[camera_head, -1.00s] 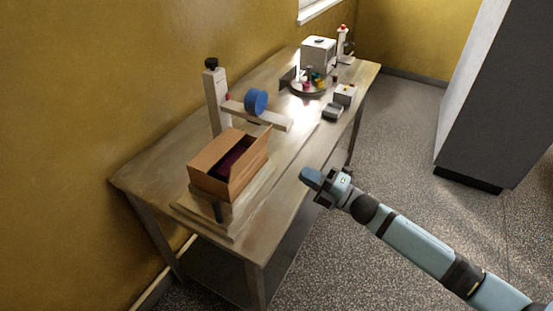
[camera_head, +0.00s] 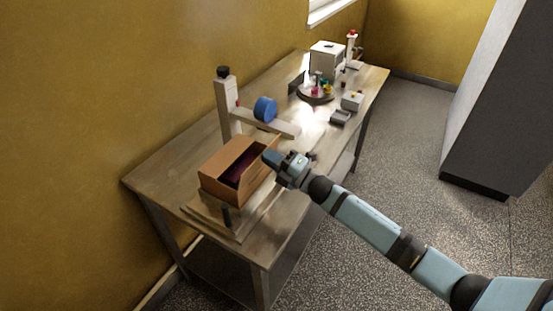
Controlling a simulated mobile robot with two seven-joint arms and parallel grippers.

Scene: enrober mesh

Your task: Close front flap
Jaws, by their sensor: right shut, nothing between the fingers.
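An open brown cardboard box (camera_head: 219,178) stands on a wooden base on the table, with dark red contents (camera_head: 237,171) inside. A flap on its right side (camera_head: 260,178) stands up at a slant along the edge. My right gripper (camera_head: 271,158) is shut and empty, its tip at the far right corner of the box, over or beside the flap. I cannot tell whether it touches the box. The gripper hides part of that corner. My left gripper is not in view.
A grey block (camera_head: 340,117), a small white box (camera_head: 352,101), a round tray (camera_head: 304,95) and a white machine (camera_head: 326,59) stand farther back. The table's front left is bare.

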